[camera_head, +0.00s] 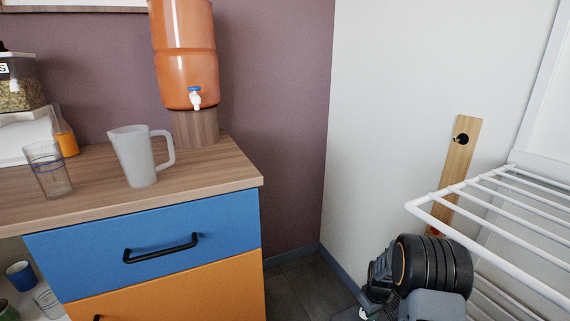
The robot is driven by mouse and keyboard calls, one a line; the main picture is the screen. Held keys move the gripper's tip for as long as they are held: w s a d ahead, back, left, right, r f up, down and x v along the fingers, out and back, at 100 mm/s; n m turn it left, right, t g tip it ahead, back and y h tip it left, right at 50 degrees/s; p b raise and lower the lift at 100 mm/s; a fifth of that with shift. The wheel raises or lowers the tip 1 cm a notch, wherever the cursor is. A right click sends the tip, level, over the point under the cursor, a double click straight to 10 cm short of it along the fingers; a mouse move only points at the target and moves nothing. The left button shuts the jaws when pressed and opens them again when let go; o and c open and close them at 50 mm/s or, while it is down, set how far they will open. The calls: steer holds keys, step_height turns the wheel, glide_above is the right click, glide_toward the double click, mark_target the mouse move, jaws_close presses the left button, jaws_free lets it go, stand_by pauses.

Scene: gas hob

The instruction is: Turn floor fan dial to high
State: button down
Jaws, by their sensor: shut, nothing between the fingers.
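No floor fan and no dial show in the head view. Part of my own arm shows at the lower right, dark and rounded, in front of the white rack. My gripper's fingers are not seen in this view, so I cannot place them relative to the fan.
A cabinet with a blue drawer (150,240) stands at left, a light mug (135,157), a clear glass (48,172) and an orange water dispenser (184,55) on its wooden top (215,172). A white rack (500,215) juts out at right. Dark floor (305,285) is open between.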

steer(key=shift+s+a+f, duration=0.55)
steer(key=shift+a+f, duration=0.1)
steer(key=shift+f, duration=0.05)
steer(key=shift+s+p, duration=0.35)
steer(key=shift+p, duration=0.05)
steer(key=r+p, duration=0.2)
steer(key=r, duration=0.1)
steer(key=r+p, duration=0.3)
steer(key=shift+w+d+r, duration=0.15)
steer(key=shift+d+r, duration=0.05)
steer(key=shift+w, duration=0.1)
stand_by(0.3)
